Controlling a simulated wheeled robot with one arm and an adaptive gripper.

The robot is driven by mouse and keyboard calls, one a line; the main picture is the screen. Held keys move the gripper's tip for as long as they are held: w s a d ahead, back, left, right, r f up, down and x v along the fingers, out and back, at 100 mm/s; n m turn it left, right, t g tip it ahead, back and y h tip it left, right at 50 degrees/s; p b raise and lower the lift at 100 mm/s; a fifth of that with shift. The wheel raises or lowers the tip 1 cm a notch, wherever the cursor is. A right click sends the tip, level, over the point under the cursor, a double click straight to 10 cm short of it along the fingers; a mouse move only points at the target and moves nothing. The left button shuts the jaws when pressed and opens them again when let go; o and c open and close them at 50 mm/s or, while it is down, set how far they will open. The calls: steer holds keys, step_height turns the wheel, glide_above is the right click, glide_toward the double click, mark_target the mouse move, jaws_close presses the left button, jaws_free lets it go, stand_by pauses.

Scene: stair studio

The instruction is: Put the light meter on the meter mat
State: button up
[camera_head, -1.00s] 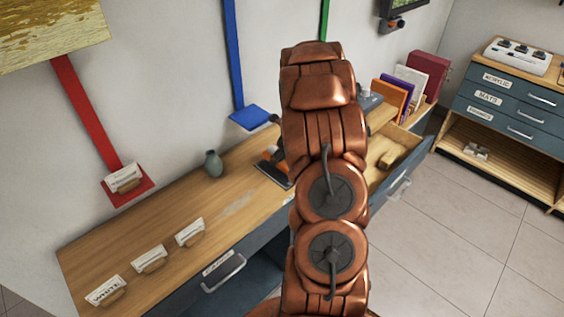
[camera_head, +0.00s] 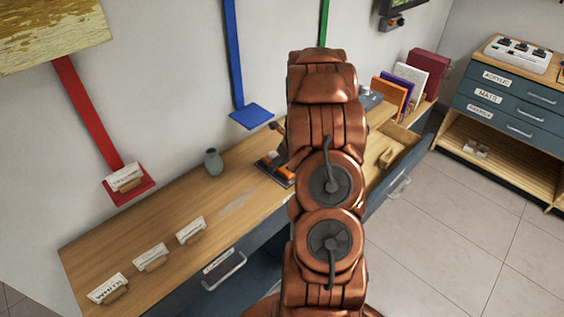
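I cannot make out the light meter in this view. A dark mat or tray (camera_head: 268,173) with orange and white items on it lies on the wooden desk, partly hidden by my arm; I cannot tell whether it is the meter mat. My copper arm rises through the middle of the picture and covers part of the desk. My gripper does not show clearly; it seems hidden behind the arm. A small dark piece shows at the arm's left edge above the mat, and I cannot tell what it is.
A drawer (camera_head: 405,160) stands open right of my arm, a pale wooden piece (camera_head: 387,158) inside. A vase (camera_head: 213,162) and label holders (camera_head: 151,257) stand on the desk (camera_head: 130,222). Colored folders (camera_head: 393,92) stand at its far end. The floor at right is clear.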

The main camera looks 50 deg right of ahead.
steer(key=shift+r, duration=0.1)
steer(key=b+v, duration=0.2)
steer(key=v, duration=1)
steer(key=s+a+r+n+g+y, duration=0.1)
steer(key=s+a+r+n, duration=0.1)
steer(key=a+n, duration=0.55)
steer(key=s+a+r+n+g, duration=0.1)
steer(key=a+r+n, duration=0.25)
steer(key=a, duration=0.65)
steer(key=s+a+r+n+g+y, duration=0.1)
steer(key=s+a+r+n, duration=0.1)
steer(key=a+n, duration=0.5)
steer(key=s+a+r+n+g+h, duration=0.1)
steer(key=s+a+n, duration=0.5)
steer(key=s+n, duration=0.3)
steer(key=s+a+r+n+g+h, duration=0.1)
steer(key=s+a+n+g, duration=0.1)
steer(key=s+a+n, duration=0.5)
steer(key=s+n, duration=0.2)
steer(key=s, duration=0.2)
steer(key=shift+s, duration=0.25)
steer(key=shift+c, duration=0.3)
